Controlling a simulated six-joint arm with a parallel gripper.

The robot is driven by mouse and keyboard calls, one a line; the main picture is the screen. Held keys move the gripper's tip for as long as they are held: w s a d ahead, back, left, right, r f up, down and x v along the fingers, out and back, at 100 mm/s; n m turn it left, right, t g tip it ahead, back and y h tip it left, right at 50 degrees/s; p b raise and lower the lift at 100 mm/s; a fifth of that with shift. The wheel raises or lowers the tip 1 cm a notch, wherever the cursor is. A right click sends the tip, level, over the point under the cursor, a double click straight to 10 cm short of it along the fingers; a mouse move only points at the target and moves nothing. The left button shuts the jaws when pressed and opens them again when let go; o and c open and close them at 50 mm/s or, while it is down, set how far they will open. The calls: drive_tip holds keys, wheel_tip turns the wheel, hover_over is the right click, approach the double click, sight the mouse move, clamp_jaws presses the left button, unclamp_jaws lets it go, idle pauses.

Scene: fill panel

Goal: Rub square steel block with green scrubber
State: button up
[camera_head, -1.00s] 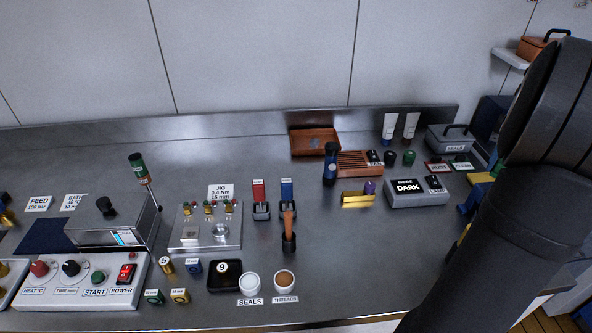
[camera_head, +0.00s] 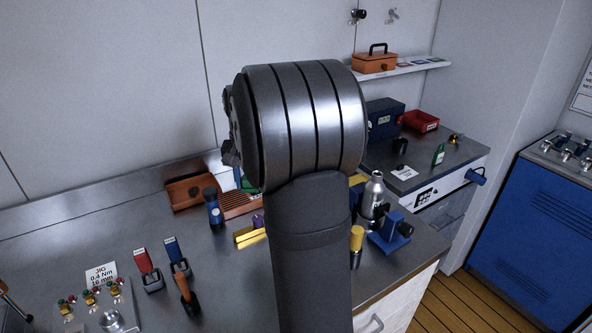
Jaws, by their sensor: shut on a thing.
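My own thick grey arm fills the middle of the view and hides much of the bench's right part. Small dark parts show at the left edge of its big rounded link, but I cannot make out gripper fingers there; the jaws are hidden. A small green patch (camera_head: 244,181) shows just left of the arm, below those dark parts. I cannot tell whether it is the green scrubber or another green thing. I cannot pick out the square steel block; it may be behind the arm or out of the frame.
Left of the arm stand a brown tray (camera_head: 188,195), a blue-black cylinder (camera_head: 213,212), a yellow block (camera_head: 249,234) and red (camera_head: 145,262) and blue (camera_head: 174,250) upright pieces. Right of it are a steel bottle (camera_head: 372,193) and a blue vise (camera_head: 393,233). The left middle bench is clear.

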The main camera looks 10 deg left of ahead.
drive_tip(key=s+a+f+n, duration=0.1)
drive_tip(key=s+a, duration=0.6)
drive_tip(key=a, duration=0.2)
drive_tip(key=n, duration=0.5)
approach(74, 329)
drive_tip(key=s+d, duration=0.3)
drive_tip(key=shift+a+f, duration=0.1)
drive_tip(key=shift+f, duration=2.7)
drive_tip(key=shift+w+a+f, duration=0.35)
drive_tip(key=shift+f, duration=0.25)
drive_tip(key=shift+c, duration=0.4)
drive_tip(key=shift+w+a+f, duration=0.1)
drive_tip(key=shift+w+a, duration=0.95)
drive_tip(key=shift+w, duration=0.05)
drive_tip(key=shift+s+d, duration=1.4)
drive_tip(key=shift+s, duration=0.05)
wheel_tip(74, 329, up, 8)
drive_tip(key=shift+r, duration=0.1)
